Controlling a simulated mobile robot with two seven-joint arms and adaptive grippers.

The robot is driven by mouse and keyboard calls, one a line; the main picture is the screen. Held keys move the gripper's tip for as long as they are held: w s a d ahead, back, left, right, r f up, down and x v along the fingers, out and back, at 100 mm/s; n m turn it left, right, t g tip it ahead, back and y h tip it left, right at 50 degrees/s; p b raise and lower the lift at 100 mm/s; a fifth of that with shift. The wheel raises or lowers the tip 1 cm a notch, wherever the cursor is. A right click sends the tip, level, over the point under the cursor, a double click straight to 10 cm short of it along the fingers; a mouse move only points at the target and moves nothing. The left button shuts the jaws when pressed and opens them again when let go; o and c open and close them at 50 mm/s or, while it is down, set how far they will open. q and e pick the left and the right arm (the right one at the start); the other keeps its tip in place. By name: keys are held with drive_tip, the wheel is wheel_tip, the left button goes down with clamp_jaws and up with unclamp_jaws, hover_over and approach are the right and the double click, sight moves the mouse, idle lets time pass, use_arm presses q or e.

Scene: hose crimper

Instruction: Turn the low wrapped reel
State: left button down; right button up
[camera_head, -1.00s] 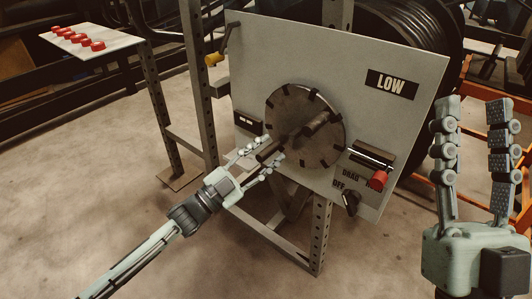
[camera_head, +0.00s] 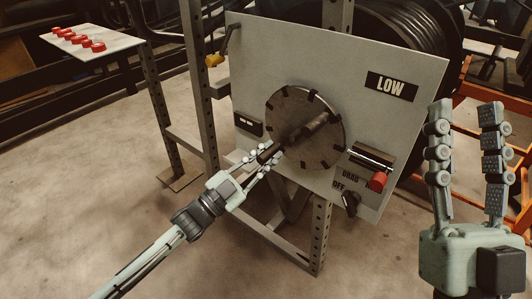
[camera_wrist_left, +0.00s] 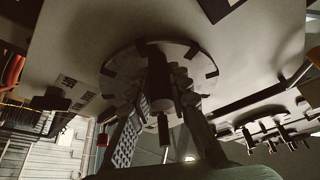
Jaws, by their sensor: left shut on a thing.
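The low reel's grey panel (camera_head: 350,62) carries a LOW label (camera_head: 391,86). A round metal disc (camera_head: 287,105) with dark marks around its rim sits on the panel, with a dark crank bar across it (camera_head: 316,124). A dark crank handle (camera_head: 266,153) sticks out at the disc's lower left. My left gripper (camera_head: 268,159) is shut on this handle; its fingers lie on both sides of it in the left wrist view (camera_wrist_left: 160,92). The black reel (camera_head: 405,28) shows partly behind the panel. My right gripper (camera_head: 465,108) is open and empty at the right.
A red-ended lever (camera_head: 378,181) and a dark knob (camera_head: 351,201) sit at the panel's lower right, by the DRAG and OFF lettering. A yellow-ended lever (camera_head: 214,60) is at the upper left. A side table (camera_head: 88,50) holds several red pieces. An orange frame stands right.

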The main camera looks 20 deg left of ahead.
sight(292, 150)
use_arm(q)
drive_tip(key=shift+s+d+f, duration=0.2)
drive_tip(key=shift+d+f, duration=0.1)
drive_tip(key=shift+d, duration=0.1)
drive_tip(key=shift+f+n, duration=0.1)
drive_tip(key=shift+n, duration=0.2)
drive_tip(key=shift+s+d+f+n+t+y+p, duration=0.15)
drive_tip(key=shift+d+n+t+y+p, duration=0.15)
drive_tip(key=shift+n, duration=0.3)
drive_tip(key=shift+s+d+f+n+t+y+p, duration=0.1)
drive_tip(key=shift+d+f+n+t+y+p, duration=0.1)
drive_tip(key=shift+d+n+t+y, duration=0.3)
drive_tip(key=shift+s+d+f+n, duration=0.1)
drive_tip(key=shift+d+f+n, duration=0.1)
drive_tip(key=shift+n, duration=0.6)
drive_tip(key=c, duration=1.4)
unclamp_jaws()
drive_tip(key=shift+a+r, duration=0.15)
drive_tip(key=shift+a, duration=0.1)
use_arm(e)
drive_tip(key=shift+w+a+f+g, duration=0.25)
drive_tip(key=shift+w+f+g, duration=0.15)
drive_tip(key=shift+f+g, duration=0.1)
drive_tip(key=shift+w+a+f+g, duration=0.25)
drive_tip(key=shift+w+f+g, duration=0.15)
drive_tip(key=shift+g, duration=0.1)
use_arm(q)
drive_tip(key=v, duration=1.2)
drive_tip(key=shift+r, duration=0.1)
